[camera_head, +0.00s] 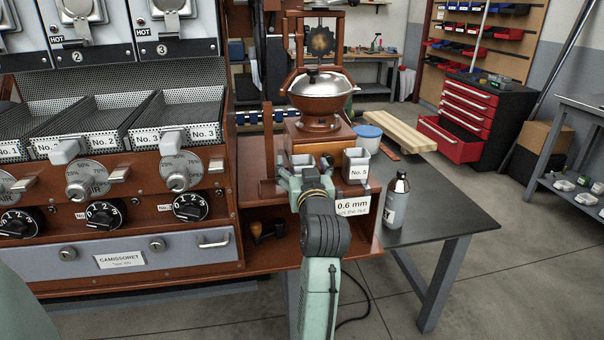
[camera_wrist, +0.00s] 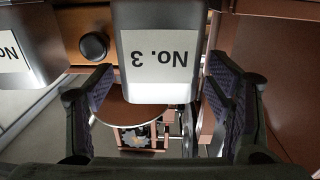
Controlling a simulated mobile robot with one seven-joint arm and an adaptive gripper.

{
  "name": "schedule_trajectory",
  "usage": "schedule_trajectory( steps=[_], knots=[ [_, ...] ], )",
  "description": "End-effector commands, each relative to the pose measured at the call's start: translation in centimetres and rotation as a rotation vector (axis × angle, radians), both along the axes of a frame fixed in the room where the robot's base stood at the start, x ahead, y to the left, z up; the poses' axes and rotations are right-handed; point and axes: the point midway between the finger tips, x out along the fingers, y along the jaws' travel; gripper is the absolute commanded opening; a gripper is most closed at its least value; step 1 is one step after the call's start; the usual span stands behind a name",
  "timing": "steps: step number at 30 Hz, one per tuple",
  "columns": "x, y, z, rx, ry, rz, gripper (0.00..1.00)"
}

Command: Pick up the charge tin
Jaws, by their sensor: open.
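A grey metal tin labelled "No. 3" (camera_wrist: 160,84) fills the top middle of the wrist view, its label upside down. My gripper (camera_wrist: 160,72) is open, with one dark-padded finger on each side of this tin and a gap at both sides. In the head view my gripper (camera_head: 305,170) is at the roaster's small shelf, and it hides most of the tin. A second grey tin, labelled "No. 5" (camera_head: 357,164), stands just to the right; its edge and part of its label also show at the left of the wrist view (camera_wrist: 24,48).
The grinder (camera_head: 320,90) with a silver domed lid stands behind the tins. The roaster with trays (camera_head: 180,110) and knobs is at the left.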

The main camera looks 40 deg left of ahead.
Motion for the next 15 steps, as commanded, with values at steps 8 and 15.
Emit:
schedule_trajectory(
  steps=[8,15],
  knots=[
    [1.04,1.03,0.03,0.001,-0.001,-0.001,0.73],
    [1.0,1.01,0.04,0.001,-0.001,-0.001,0.65]
  ],
)
